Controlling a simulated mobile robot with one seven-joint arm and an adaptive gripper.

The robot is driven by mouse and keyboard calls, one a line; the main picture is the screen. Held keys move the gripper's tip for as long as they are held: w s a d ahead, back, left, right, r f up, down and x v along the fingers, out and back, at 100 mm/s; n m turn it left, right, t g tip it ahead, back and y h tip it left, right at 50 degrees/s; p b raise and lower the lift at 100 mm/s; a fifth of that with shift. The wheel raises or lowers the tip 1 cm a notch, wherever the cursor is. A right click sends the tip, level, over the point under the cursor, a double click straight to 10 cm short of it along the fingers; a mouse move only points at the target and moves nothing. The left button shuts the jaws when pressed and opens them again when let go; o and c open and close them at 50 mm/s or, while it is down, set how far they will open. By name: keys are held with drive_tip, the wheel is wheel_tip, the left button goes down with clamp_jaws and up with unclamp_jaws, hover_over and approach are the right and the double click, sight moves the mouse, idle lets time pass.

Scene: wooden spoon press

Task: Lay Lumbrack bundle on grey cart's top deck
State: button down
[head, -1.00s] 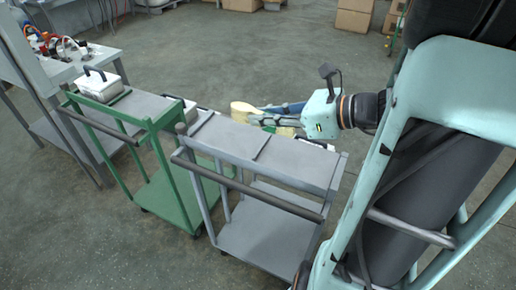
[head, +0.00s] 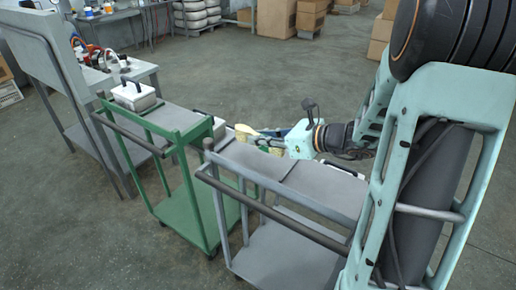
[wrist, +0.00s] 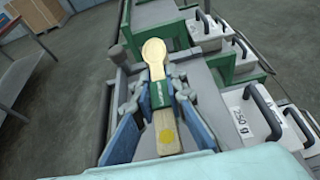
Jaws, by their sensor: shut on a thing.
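The Lumbrack bundle (wrist: 154,72) is pale wooden spoon stock with a green band and a yellow dot near its lower end. My gripper (wrist: 159,98) is shut on it around the band, with blue fingers on both sides. In the head view my gripper (head: 274,143) is at the far side of the grey cart (head: 318,190), and the bundle's pale end (head: 245,131) points left. The grey cart's top deck looks bare in its near part. Whether the bundle is over the deck or beyond its far edge, and its height, I cannot tell.
A green cart (head: 180,121) stands left of the grey cart and carries a white lidded box (head: 135,97). Several white boxes with black handles, one labelled (wrist: 237,116), sit to the right in the wrist view. A cluttered workbench (head: 118,75) stands at the left.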

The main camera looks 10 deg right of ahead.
sight(258, 148)
drive_tip(key=shift+w+a+f, duration=0.15)
drive_tip(key=shift+w+f, duration=0.05)
drive_tip(key=shift+f, duration=0.15)
drive_tip(key=shift+w+f+b, duration=0.1)
drive_tip(key=shift+f+b, duration=0.3)
drive_tip(key=shift+f, duration=1.15)
drive_tip(key=shift+f, duration=0.25)
drive_tip(key=c, duration=1.9)
unclamp_jaws()
drive_tip(key=shift+r, duration=0.1)
